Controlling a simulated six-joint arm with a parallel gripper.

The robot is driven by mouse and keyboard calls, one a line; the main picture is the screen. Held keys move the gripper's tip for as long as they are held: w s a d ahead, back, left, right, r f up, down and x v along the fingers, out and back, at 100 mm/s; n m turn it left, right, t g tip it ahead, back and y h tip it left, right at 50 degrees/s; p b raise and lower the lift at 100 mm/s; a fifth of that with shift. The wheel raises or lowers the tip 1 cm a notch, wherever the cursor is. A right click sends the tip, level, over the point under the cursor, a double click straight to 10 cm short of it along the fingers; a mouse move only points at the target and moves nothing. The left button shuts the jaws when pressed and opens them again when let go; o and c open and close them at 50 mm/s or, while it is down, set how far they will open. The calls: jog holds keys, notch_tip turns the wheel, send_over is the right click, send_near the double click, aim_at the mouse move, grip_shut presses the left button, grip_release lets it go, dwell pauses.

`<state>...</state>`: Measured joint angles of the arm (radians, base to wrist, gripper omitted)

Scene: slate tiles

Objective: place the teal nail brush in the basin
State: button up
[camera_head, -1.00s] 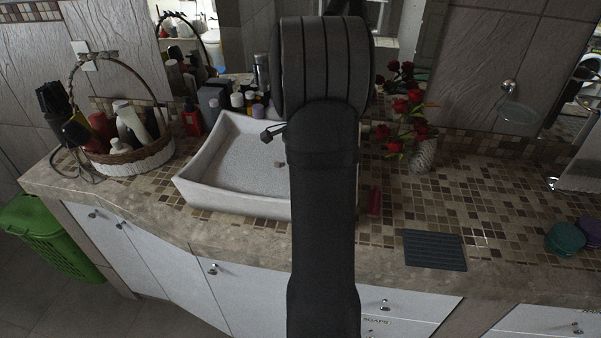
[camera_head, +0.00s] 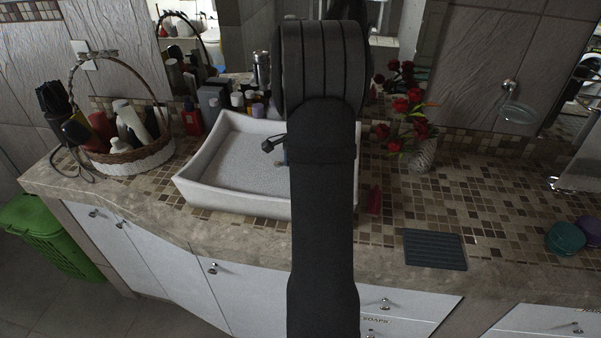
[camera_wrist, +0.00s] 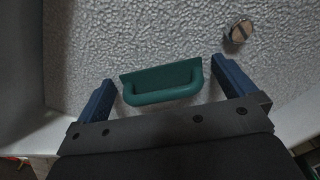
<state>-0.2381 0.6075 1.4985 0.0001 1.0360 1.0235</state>
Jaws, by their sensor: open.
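The teal nail brush (camera_wrist: 160,82), dark green-teal with a looped handle, shows in the wrist view over the pale speckled floor of the basin (camera_wrist: 200,30). My gripper (camera_wrist: 162,70) is open, with one blue finger on each side of the brush and a gap at both ends. The brush looks to lie on the basin floor, though I cannot tell for sure. In the head view the white basin (camera_head: 232,165) stands on the counter left of my arm, which hides its right part. The brush is hidden there.
A brown round drain piece (camera_wrist: 238,32) is on the basin floor. A wicker basket (camera_head: 130,160) of bottles stands left of the basin. A flower vase (camera_head: 424,155), a red object (camera_head: 374,200), a slate-blue ridged mat (camera_head: 435,250) and a teal round item (camera_head: 565,238) are on the right.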

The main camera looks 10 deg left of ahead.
notch_tip(320, 180, up, 12)
dwell(0.4)
notch_tip(320, 180, down, 12)
jog(key=shift+f, duration=0.1)
jog(key=shift+r, duration=1.7)
